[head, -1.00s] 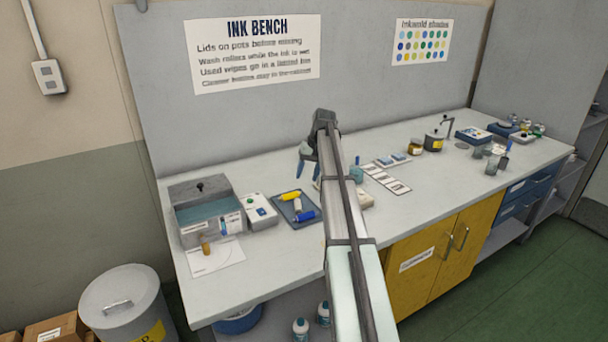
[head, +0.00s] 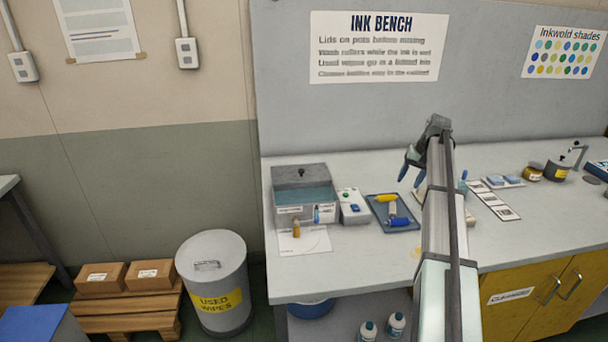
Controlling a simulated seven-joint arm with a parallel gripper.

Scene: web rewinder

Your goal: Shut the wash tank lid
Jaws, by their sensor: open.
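The wash tank (head: 291,208) is a grey box at the left end of the bench, with blue-green liquid showing inside. Its grey lid (head: 318,176) with a dark knob stands at the back of the tank, and the tank's top is open. My gripper (head: 412,170) is over the bench to the right of the tank, apart from it, with its blue fingertips spread and nothing between them. My arm hides part of the bench behind and below it.
A small control box (head: 352,207) stands right beside the tank. A blue tray (head: 402,222) with rollers lies between that box and my arm. An amber bottle (head: 296,230) stands on a white sheet in front of the tank. A lidded bin (head: 216,300) stands on the floor at left.

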